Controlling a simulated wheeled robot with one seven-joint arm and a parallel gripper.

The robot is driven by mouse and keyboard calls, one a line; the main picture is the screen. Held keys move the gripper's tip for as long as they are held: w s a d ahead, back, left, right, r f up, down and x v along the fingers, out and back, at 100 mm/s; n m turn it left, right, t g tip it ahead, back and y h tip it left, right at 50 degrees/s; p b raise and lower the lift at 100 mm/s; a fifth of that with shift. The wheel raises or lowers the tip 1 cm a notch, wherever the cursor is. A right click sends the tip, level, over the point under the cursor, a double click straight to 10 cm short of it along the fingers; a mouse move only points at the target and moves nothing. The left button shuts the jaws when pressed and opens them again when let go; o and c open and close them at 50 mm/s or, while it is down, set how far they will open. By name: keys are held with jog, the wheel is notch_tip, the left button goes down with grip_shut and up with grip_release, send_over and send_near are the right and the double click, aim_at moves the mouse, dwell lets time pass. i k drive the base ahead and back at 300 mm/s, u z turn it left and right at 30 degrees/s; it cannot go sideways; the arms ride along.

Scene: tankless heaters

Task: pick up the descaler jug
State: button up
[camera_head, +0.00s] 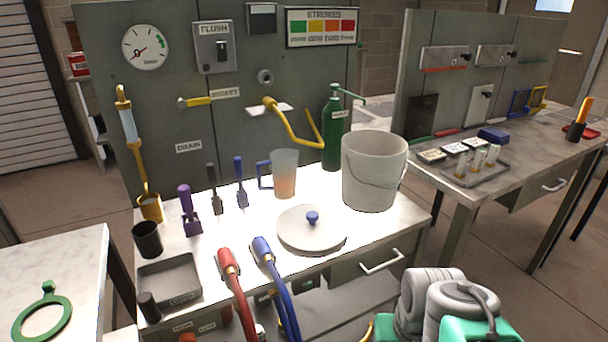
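A translucent jug (285,174) with a blue handle on its left side and orange liquid in its lower part stands upright on the white bench top. It is the only jug shape I see, and I can read no label on it. A green pump bottle (333,130) with a label too small to read stands behind it to the right.
A grey bucket (372,175) stands right of the jug. A round lid (311,229) with a blue knob lies in front. Blue (242,184) and purple (190,212) tools stand to the left. A yellow curved pipe (292,122) reaches out above. Red (235,285) and blue (276,280) hoses rise at the front edge.

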aim_at(283, 163)
jog(key=z, duration=1.1)
jog(key=i, duration=0.65)
jog(key=u, duration=2.35)
